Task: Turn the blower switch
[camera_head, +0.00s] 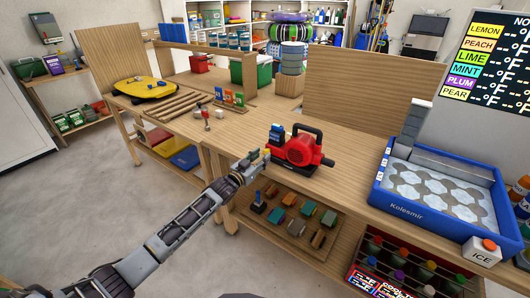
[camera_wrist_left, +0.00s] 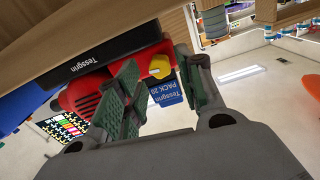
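The blower (camera_head: 300,150) is red with a black handle and lies on the wooden workbench. It also shows in the left wrist view as a red body (camera_wrist_left: 88,95) with a black part lettered Tessgrin (camera_wrist_left: 90,55). A round yellow switch (camera_wrist_left: 160,67) sits on it next to a blue battery pack (camera_wrist_left: 166,93). My left gripper (camera_head: 258,160) reaches the blower's left side. In the left wrist view my left gripper (camera_wrist_left: 165,75) is open, its green-padded fingers on either side of the yellow switch; I cannot tell whether they touch it. My right gripper is not in view.
A blue ice tray machine (camera_head: 415,208) stands on the bench to the right, with an orange-and-white ICE button box (camera_head: 482,251) in front. Small tools (camera_head: 206,118) and wooden strips (camera_head: 180,104) lie to the left. A lower shelf (camera_head: 285,235) holds several coloured blocks.

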